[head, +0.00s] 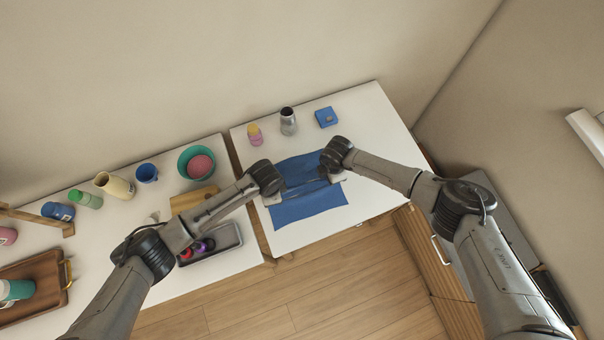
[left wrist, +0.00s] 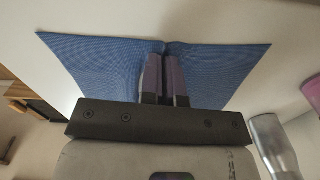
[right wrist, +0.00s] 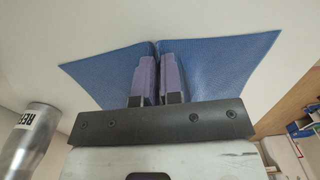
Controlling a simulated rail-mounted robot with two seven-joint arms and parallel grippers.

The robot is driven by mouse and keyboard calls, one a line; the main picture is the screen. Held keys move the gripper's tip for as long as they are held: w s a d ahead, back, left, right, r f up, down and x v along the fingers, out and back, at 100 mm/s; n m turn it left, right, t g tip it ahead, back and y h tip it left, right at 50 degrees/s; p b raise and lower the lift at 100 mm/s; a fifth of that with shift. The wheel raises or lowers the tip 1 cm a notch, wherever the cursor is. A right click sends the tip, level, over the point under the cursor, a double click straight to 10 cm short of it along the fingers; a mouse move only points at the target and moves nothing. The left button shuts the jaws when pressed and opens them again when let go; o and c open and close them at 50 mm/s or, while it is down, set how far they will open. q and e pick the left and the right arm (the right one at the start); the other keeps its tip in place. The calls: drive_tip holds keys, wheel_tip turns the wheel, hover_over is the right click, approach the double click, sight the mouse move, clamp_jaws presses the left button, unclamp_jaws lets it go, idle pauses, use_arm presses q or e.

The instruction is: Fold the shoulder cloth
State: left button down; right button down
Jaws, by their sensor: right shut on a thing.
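The blue cloth (head: 308,204) lies spread on the white right-hand counter, with a dark raised ridge across its middle between my grippers. My left gripper (head: 285,193) is at the cloth's left side, and my right gripper (head: 326,182) is at its right side. In the left wrist view, the left fingers (left wrist: 164,75) are close together on a pinched crease of the cloth (left wrist: 105,60). In the right wrist view, the right fingers (right wrist: 156,75) are shut on the cloth (right wrist: 215,65), which creases between them. The arms hide part of the cloth's side edges.
Behind the cloth stand a pink-and-yellow bottle (head: 254,134), a grey bottle (head: 288,122) and a blue box (head: 326,117). On the left counter are a green bowl (head: 184,167), a blue mug (head: 147,173) and a grey tray (head: 226,238). Bare counter lies in front of the blue box.

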use_arm(q)
drive_tip(key=shift+r, duration=0.15)
use_arm(e)
drive_tip(key=shift+d+r, duration=0.1)
drive_tip(key=shift+r, duration=0.05)
idle(0.4)
